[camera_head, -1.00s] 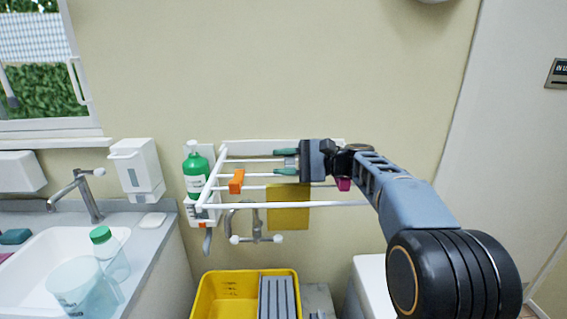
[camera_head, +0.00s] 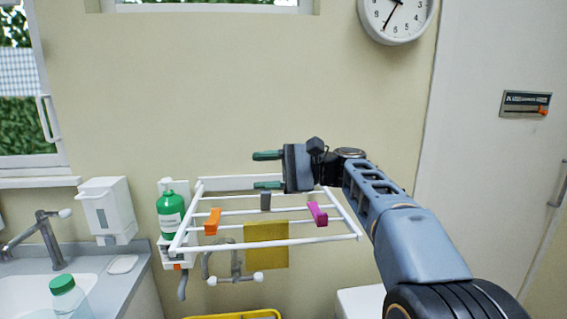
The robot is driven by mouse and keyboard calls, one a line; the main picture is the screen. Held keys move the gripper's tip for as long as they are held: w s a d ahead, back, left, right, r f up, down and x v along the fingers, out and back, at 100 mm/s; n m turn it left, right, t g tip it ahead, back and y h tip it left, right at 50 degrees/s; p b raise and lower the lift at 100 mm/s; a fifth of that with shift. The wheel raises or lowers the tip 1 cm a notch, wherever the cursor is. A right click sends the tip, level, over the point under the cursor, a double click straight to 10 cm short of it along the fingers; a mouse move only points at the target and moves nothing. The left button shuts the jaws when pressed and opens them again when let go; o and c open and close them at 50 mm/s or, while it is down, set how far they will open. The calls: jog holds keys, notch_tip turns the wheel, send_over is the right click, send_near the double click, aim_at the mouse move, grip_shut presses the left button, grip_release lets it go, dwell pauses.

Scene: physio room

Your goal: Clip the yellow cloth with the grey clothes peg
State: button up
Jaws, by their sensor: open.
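The yellow cloth (camera_head: 266,247) hangs flat from a rail of the white wall rack. The grey clothes peg (camera_head: 266,201) stands on a rail farther back, above the cloth's top edge in the picture; it looks apart from the cloth. My gripper (camera_head: 268,170) points left, with its two green fingertips spread apart and nothing between them. It is above the grey peg in the picture, and its lower fingertip is just over the peg's top. How far apart they are in depth I cannot tell.
The white rack (camera_head: 300,241) also carries an orange peg (camera_head: 212,221) at left and a magenta peg (camera_head: 317,213) at right. A green bottle (camera_head: 171,215) stands at its left end. A tap (camera_head: 237,268) is below.

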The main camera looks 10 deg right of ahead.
jog(key=s+d+r, duration=0.1)
jog(key=s+r, duration=0.1)
jog(key=s, duration=0.2)
jog(key=s+d+r+b, duration=0.1)
jog(key=s+r, duration=0.2)
jog(key=s, duration=0.2)
jog(key=shift+s+d, duration=0.15)
jog(key=shift+d, duration=0.15)
